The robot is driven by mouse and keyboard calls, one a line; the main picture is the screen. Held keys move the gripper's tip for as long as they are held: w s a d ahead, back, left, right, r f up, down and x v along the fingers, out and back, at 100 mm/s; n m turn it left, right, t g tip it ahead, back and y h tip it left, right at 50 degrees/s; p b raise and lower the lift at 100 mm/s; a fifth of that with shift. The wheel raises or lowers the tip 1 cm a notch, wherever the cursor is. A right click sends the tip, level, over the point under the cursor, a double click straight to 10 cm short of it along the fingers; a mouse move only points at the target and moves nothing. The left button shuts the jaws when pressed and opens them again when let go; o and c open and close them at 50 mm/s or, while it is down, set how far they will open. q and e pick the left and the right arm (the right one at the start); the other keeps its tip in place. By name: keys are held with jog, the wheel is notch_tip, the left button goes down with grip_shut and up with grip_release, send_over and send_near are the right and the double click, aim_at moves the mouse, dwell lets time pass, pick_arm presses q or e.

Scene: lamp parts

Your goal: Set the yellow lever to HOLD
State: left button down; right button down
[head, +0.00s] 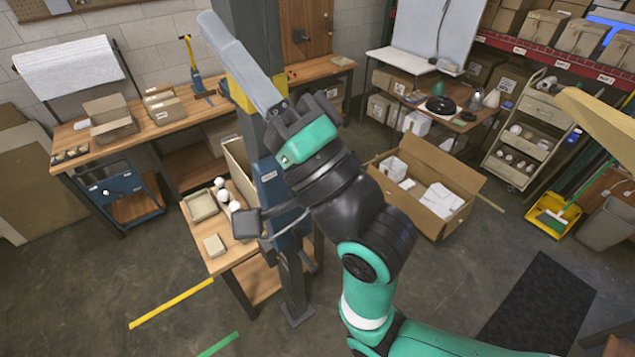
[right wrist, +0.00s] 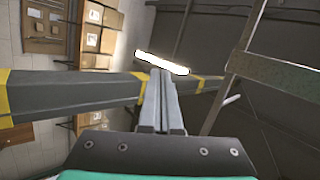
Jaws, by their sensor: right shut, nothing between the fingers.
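An upright tool with a yellow top bar (head: 185,37) and a blue body (head: 196,80) stands on the back left workbench in the head view; I cannot tell whether it is the yellow lever. No HOLD marking is readable. My right gripper (head: 208,22) reaches up and left, its long grey fingers in front of the dark post. In the right wrist view the fingers (right wrist: 160,76) lie together with nothing between them, pointing toward the banded post. I cannot tell whether they touch it. My left gripper is not in view.
The dark post (head: 240,25) has a yellow band (head: 241,93) and a blue panel (head: 268,180). A small wooden table (head: 218,262) with white bulbs stands beside it. An open cardboard box (head: 450,222) is on the floor right.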

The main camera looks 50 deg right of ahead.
jog(key=w+d+f+m+g+h+b, duration=0.1)
jog(key=w+d+f+m+g+h, duration=0.2)
jog(key=f, duration=0.4)
jog(key=w+d+f+m+b, duration=0.1)
jog(key=w+d+f+m, duration=0.1)
jog(key=d+f+m, duration=0.35)
jog(key=s+d+f+m+g+h+b, duration=0.1)
jog(key=d+f, duration=0.4)
jog(key=f, duration=0.5)
jog(key=s+d+f+m+g+h+b, duration=0.1)
jog(key=s+d+f+m+g+h, duration=0.1)
jog(key=f, duration=0.8)
jog(key=s+d+f+m+g+h, duration=0.2)
jog(key=d+f+g, duration=0.3)
jog(key=d+f, duration=0.3)
notch_tip(320, 180, down, 3)
jog(key=shift+s+m+b, duration=0.4)
jog(key=shift+s+m, duration=0.05)
jog(key=w+d+p, duration=0.1)
jog(key=w+p, duration=0.1)
jog(key=w, duration=0.7)
jog(key=shift+w+r, duration=0.2)
jog(key=shift+r, duration=0.15)
